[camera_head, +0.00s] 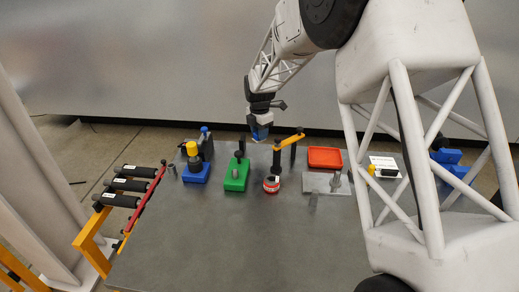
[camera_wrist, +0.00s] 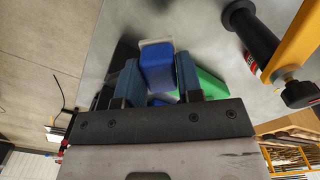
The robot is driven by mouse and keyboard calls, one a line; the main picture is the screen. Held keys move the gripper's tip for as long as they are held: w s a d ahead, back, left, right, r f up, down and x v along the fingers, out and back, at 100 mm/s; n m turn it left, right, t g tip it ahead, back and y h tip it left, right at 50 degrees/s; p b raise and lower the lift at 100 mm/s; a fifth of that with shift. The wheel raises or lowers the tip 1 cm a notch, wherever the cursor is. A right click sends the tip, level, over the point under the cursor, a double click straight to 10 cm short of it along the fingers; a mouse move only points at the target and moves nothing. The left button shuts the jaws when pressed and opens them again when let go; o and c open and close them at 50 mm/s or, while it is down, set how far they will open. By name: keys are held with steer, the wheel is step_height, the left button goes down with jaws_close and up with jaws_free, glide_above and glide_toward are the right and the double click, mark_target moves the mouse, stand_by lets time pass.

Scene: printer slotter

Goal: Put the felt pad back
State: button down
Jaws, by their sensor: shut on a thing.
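My gripper (camera_head: 260,136) is raised above the back of the table, to the upper right of the green block. In the wrist view its two dark blue fingers (camera_wrist: 157,82) are shut on a blue block with a pale grey end (camera_wrist: 158,64). This held piece may be the felt pad; its underside is hidden. In the head view it is a small blue patch at the fingertips.
A blue base with a yellow-topped post (camera_head: 194,172) stands left of the green block. Right of it are a red round tin (camera_head: 271,185), an orange bracket (camera_head: 288,143), a red tray (camera_head: 325,157) and a metal plate (camera_head: 318,184). Black rollers (camera_head: 130,185) line the left edge. The front table is clear.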

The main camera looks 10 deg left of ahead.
mark_target(259, 155)
steer(key=shift+f, duration=1.7)
steer(key=shift+f, duration=1.85)
steer(key=shift+f, duration=0.1)
steer(key=c, duration=0.8)
jaws_free()
step_height(259, 155, up, 12)
steer(key=shift+f, duration=0.2)
steer(key=shift+r, duration=0.3)
